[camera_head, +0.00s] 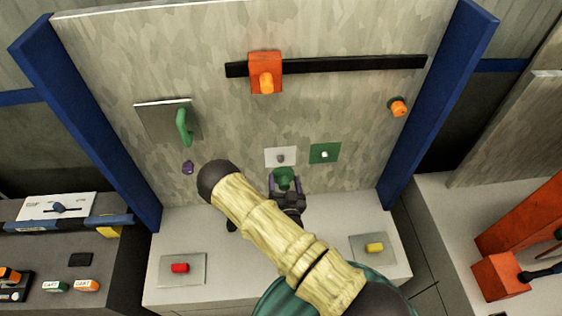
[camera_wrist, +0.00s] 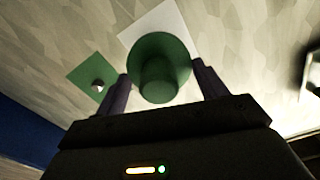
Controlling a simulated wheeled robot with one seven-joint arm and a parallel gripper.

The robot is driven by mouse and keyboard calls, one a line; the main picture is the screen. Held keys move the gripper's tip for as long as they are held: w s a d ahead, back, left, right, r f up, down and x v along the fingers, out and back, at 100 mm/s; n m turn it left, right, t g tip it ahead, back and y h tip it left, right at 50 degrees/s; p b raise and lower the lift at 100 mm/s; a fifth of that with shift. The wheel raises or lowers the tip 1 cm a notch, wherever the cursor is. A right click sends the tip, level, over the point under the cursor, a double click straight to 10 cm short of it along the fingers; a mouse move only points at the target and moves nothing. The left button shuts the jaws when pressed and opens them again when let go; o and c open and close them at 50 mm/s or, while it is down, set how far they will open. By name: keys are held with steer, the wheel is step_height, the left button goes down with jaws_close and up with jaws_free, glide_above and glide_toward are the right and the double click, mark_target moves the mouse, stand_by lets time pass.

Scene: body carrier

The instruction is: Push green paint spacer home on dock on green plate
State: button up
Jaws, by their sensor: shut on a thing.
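The green spacer (camera_head: 284,178), a round flanged piece, is held between the two purple fingers of my gripper (camera_head: 285,188). In the wrist view the spacer (camera_wrist: 160,70) shows between the fingertips (camera_wrist: 163,85), flange away from me. The green plate (camera_head: 325,153) is on the upright panel, with a small pale dock (camera_head: 324,154) at its middle. My gripper is below and left of it in the head view. In the wrist view the green plate (camera_wrist: 92,80) and its bare dock (camera_wrist: 98,86) lie left of the spacer. Whether the spacer touches the panel cannot be told.
A white plate (camera_head: 281,157) with a grey dock is just above my gripper. The panel also has a green handle (camera_head: 184,126), an orange slider (camera_head: 266,72) on a black rail and an orange knob (camera_head: 398,107). Red (camera_head: 180,268) and yellow (camera_head: 375,247) pieces sit below.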

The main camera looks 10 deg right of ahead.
steer(key=shift+s, duration=0.1)
steer(key=shift+s, duration=2.95)
steer(key=shift+d, duration=0.15)
steer(key=d, duration=1.5)
steer(key=shift+d, duration=0.4)
steer(key=shift+w, duration=2.45)
steer(key=shift+w, duration=0.1)
steer(key=shift+w, duration=2.45)
